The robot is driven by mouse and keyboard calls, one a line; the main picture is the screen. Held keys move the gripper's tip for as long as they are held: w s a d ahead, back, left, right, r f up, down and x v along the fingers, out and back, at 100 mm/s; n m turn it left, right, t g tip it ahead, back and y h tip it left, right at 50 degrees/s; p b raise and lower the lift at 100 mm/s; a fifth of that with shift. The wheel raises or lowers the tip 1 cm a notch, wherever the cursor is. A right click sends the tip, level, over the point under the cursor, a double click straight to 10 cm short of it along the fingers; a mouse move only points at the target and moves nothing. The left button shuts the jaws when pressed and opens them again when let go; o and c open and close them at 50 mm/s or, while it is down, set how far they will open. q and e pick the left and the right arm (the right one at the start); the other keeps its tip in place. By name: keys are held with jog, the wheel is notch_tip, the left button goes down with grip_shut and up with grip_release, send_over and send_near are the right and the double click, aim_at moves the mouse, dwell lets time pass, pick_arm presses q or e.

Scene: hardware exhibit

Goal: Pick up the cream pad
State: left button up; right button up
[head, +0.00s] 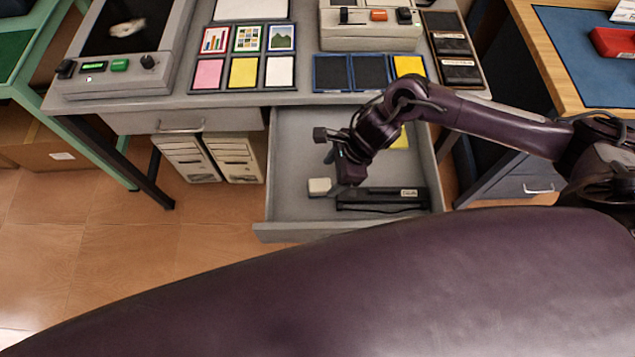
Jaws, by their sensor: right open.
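A small cream block (319,187) lies in the open grey drawer (290,215), left of a black device marked with a white label (382,200). A pale cream-white pad (280,71) sits in a dark frame on the desk, right of a yellow pad (243,71) and a pink pad (208,73). I cannot tell for certain which pale thing is the cream pad. My right gripper (331,157) is open over the drawer, just above the cream block, apart from it as far as I can see. My left gripper is out of view.
A yellow pad (401,141) lies farther back in the drawer, partly behind my right arm. Two dark empty-looking frames (350,72) and another yellow pad (408,66) are on the desk. A grey control box (365,33) stands behind them. The drawer's front left floor is clear.

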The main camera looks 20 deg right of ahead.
aim_at(320, 185)
jog(key=x, duration=0.2)
jog(key=shift+a+f+p, duration=0.2)
jog(key=shift+f+p, duration=0.1)
jog(key=shift+p, duration=0.05)
jog(key=x, duration=0.3)
jog(key=p+x, duration=0.1)
jog(key=shift+w+a+f, duration=0.1)
jog(key=shift+w+f, duration=0.2)
jog(key=shift+f, duration=0.1)
jog(key=shift+c, duration=0.4)
jog(key=c, duration=1)
